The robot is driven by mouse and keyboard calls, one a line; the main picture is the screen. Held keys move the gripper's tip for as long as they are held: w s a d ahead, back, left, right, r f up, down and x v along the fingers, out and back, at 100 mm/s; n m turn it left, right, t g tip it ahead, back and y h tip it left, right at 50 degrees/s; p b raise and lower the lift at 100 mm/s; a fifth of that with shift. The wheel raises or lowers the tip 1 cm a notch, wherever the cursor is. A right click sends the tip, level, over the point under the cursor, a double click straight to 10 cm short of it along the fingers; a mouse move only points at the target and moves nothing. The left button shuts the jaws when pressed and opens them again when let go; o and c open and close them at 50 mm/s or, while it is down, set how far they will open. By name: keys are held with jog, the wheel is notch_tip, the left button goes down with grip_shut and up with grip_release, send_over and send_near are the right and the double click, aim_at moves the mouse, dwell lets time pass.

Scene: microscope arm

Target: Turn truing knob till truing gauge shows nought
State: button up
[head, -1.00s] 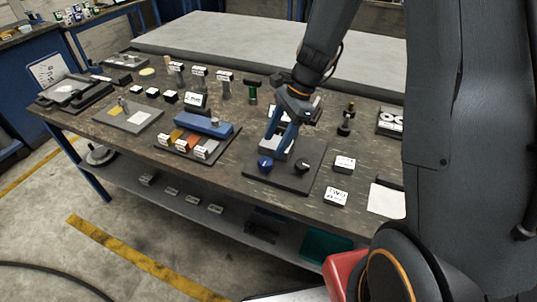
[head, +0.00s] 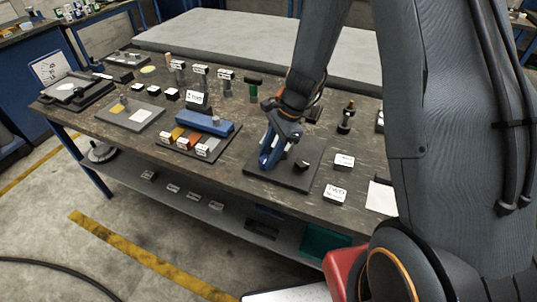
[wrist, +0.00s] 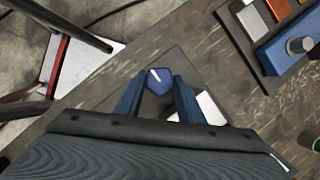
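The blue knob (wrist: 159,80) has a white pointer mark and shows between my fingertips in the wrist view. My gripper (head: 268,162) is low over the plate's left part. In the wrist view my gripper (wrist: 158,84) has one finger on each side of the blue knob, apart with small gaps; contact cannot be made out. A whitish face (wrist: 207,108) on the plate is partly hidden by a finger, and no reading is visible.
A small white label block (head: 344,161) and a block marked TWO (head: 335,193) stand right of the plate. A blue block (head: 205,124) on a tray with coloured pieces lies to the left. A dark upright post (head: 345,122) stands behind right.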

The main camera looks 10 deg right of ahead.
jog(key=c, duration=0.4)
jog(key=shift+o, duration=0.2)
jog(key=shift+n, duration=0.3)
jog(key=n, duration=0.1)
jog(key=n+g, duration=0.1)
jog(key=n, duration=0.1)
jog(key=n+h, duration=0.1)
jog(key=n, duration=0.1)
jog(key=shift+w+a+g, duration=0.1)
jog(key=shift+w+g, duration=0.15)
jog(key=shift+g, duration=0.15)
jog(key=n, duration=0.2)
jog(key=n+g+h, duration=0.1)
jog(key=n, duration=0.2)
jog(key=shift+a+n+h, duration=0.15)
jog(key=shift+n+h, duration=0.15)
jog(key=o, duration=1.1)
jog(key=shift+c, duration=0.2)
